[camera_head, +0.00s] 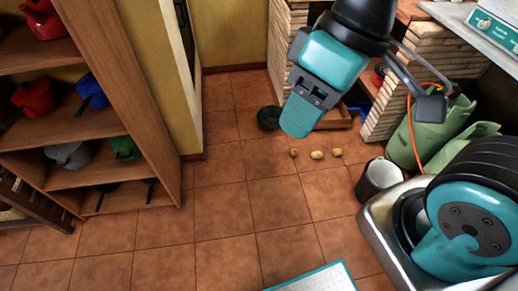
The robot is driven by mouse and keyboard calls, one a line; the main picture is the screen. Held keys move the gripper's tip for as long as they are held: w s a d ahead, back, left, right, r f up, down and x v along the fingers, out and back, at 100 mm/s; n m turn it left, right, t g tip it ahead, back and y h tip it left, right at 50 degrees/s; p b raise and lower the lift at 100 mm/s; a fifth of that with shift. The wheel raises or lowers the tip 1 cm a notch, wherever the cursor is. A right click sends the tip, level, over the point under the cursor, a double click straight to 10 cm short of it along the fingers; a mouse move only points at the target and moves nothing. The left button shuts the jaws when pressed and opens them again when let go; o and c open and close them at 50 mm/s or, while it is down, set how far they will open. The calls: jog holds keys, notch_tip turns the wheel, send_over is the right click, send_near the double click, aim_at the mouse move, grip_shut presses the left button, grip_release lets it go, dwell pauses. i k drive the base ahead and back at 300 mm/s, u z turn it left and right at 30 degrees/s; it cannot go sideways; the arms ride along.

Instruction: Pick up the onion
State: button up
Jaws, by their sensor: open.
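Three small round vegetables lie in a row on the tiled floor in the head view: a small orange-brown one (293,153), a yellowish-brown one (317,155) and another yellowish one (337,152). They are too small for me to tell surely which is the onion. My gripper (365,112) hangs at the top of the view with its fingers spread wide and nothing visible between them. The left finger is teal outside, and the right shows grey bars. In the picture it is above the vegetables and apart from them.
A dark green round object (268,118) sits on the floor to the left. A wooden shelf (125,95) with pots stands at left. The middle floor is clear.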

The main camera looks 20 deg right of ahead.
aim_at(294, 153)
jog(key=u, duration=0.4)
jog(key=i, duration=1.55)
jog(key=z, duration=0.85)
jog(key=i, duration=0.6)
jog(key=z, duration=0.55)
